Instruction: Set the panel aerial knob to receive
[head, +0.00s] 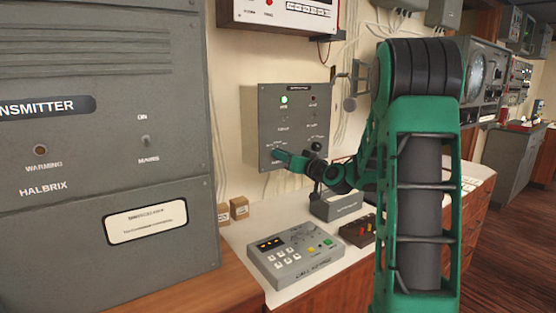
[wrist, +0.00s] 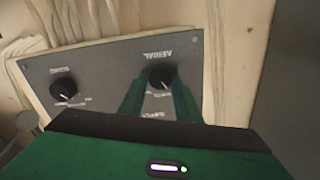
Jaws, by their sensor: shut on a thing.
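The grey wall panel (head: 262,115) holds a lit green lamp at its upper left and knobs along its lower part. My gripper (head: 283,156) reaches the panel's lower left. In the wrist view the panel appears upside down, and the black aerial knob (wrist: 160,76) sits under its AERIAL label. My two green gripper fingers (wrist: 160,88) are shut on this knob, one on each side. A pale pointer mark shows on the knob, but the position words near it are too small and partly covered to read. In the head view my gripper hides the knob.
A second black knob (wrist: 63,90) sits beside the aerial knob on the panel. Below are a counter with a grey keypad box (head: 295,255) and two small brown boxes (head: 239,207). A large grey transmitter cabinet (head: 100,240) stands at left. Cables (head: 226,120) run along the wall.

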